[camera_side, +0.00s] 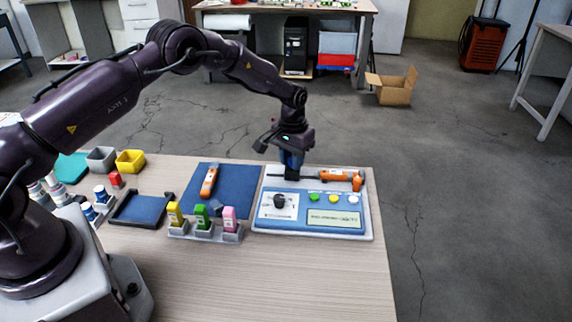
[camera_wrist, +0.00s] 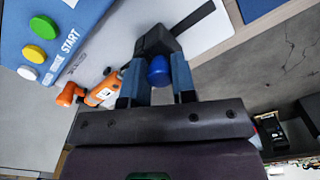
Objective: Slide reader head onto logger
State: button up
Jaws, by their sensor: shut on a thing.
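The reader head is a black block (camera_wrist: 157,42) with a blue knob (camera_wrist: 158,72), on a dark rail along the back of the test station (camera_side: 308,240). My gripper (camera_side: 291,174) points down at the rail's left part. In the wrist view, the two blue fingers of my gripper (camera_wrist: 157,85) are shut on the blue knob. The orange logger (camera_side: 338,175) lies on the station to the right of my gripper, in line with the rail. It also shows in the wrist view (camera_wrist: 104,92), left of the fingers, apparently apart from the head.
The station front has a black dial (camera_side: 280,201), several buttons including a yellow one (camera_side: 333,198), and a display (camera_side: 334,219). Another orange device (camera_side: 209,182) lies on a blue mat (camera_side: 234,190). A rack (camera_side: 205,233) of coloured pieces stands in front. The table's front is clear.

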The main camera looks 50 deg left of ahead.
jog(key=shift+w+d, duration=1.6)
jog(key=shift+w, duration=0.1)
dwell(0.4)
jog(key=o, duration=0.7)
jog(key=shift+c, duration=0.2)
jog(key=shift+d+r, duration=0.1)
notch_tip(320, 180, up, 7)
jog(key=shift+w, duration=0.1)
dwell(0.4)
